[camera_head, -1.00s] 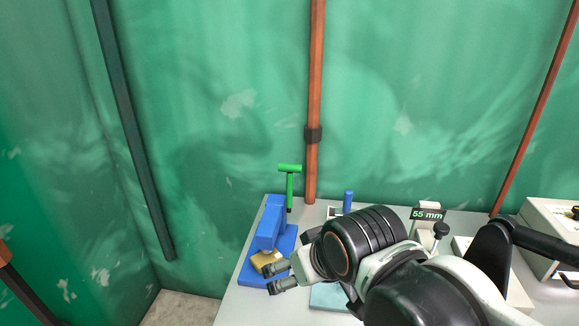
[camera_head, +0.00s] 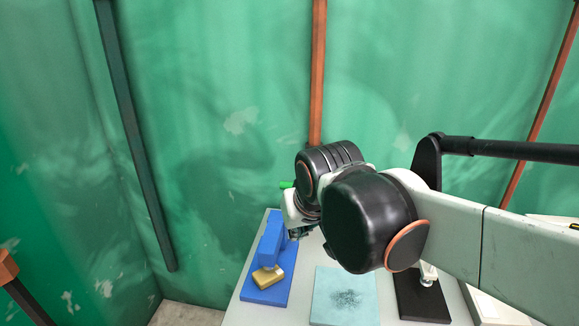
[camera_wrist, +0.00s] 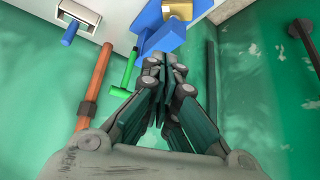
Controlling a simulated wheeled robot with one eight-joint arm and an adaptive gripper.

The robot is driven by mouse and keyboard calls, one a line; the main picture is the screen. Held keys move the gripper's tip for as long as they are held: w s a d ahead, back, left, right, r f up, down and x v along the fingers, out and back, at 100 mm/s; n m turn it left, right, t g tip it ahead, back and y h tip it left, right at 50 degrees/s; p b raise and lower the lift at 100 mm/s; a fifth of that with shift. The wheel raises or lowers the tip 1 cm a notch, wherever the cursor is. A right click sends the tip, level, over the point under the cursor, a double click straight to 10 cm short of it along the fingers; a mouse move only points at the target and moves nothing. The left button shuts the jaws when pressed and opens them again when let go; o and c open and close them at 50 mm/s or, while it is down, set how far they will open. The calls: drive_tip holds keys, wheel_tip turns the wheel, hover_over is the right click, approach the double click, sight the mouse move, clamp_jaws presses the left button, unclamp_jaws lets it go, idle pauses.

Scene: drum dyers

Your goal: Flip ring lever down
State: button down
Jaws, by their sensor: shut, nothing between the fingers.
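A blue press-like device (camera_head: 268,247) stands at the left of the table with a yellow block (camera_head: 268,281) at its front. A green T-shaped lever (camera_wrist: 128,72) rises from its back; in the head view only a green tip (camera_head: 286,184) shows beside my arm. A smaller blue handle (camera_wrist: 70,34) on a white plate shows in the wrist view. I cannot tell which is the ring lever. My gripper (camera_wrist: 165,66) is shut and empty, just right of the green lever in the wrist view. Contact cannot be told. In the head view my gripper (camera_head: 297,234) is partly hidden.
A light blue pad (camera_head: 335,309) and a black plate (camera_head: 419,304) lie on the grey table (camera_head: 238,309). An orange pole (camera_head: 318,75) stands behind, before green walls. My arm hides the table's back.

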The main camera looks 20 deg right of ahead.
drive_tip(key=w+d+r+m+p, duration=0.1)
drive_tip(key=w+d+p, duration=0.2)
drive_tip(key=w, duration=0.6)
drive_tip(key=w+d+r+m+g+h+p, duration=0.1)
drive_tip(key=w+d+r+m+p, duration=0.1)
drive_tip(key=w, duration=0.7)
drive_tip(key=w+d+r+m+h+p, duration=0.1)
drive_tip(key=w+d+p, duration=0.3)
drive_tip(key=w, duration=0.5)
drive_tip(key=shift+d+r+m+g+p, duration=0.3)
drive_tip(key=shift+d+r+m+p, duration=0.15)
drive_tip(key=shift+d, duration=0.85)
drive_tip(key=shift+w, duration=0.1)
wheel_tip(320, 180, down, 10)
drive_tip(key=b, duration=0.1)
drive_tip(key=shift+w+d+r, duration=0.25)
drive_tip(key=shift+w+d, duration=0.1)
drive_tip(key=shift+w, duration=0.1)
drive_tip(key=shift+a, duration=0.1)
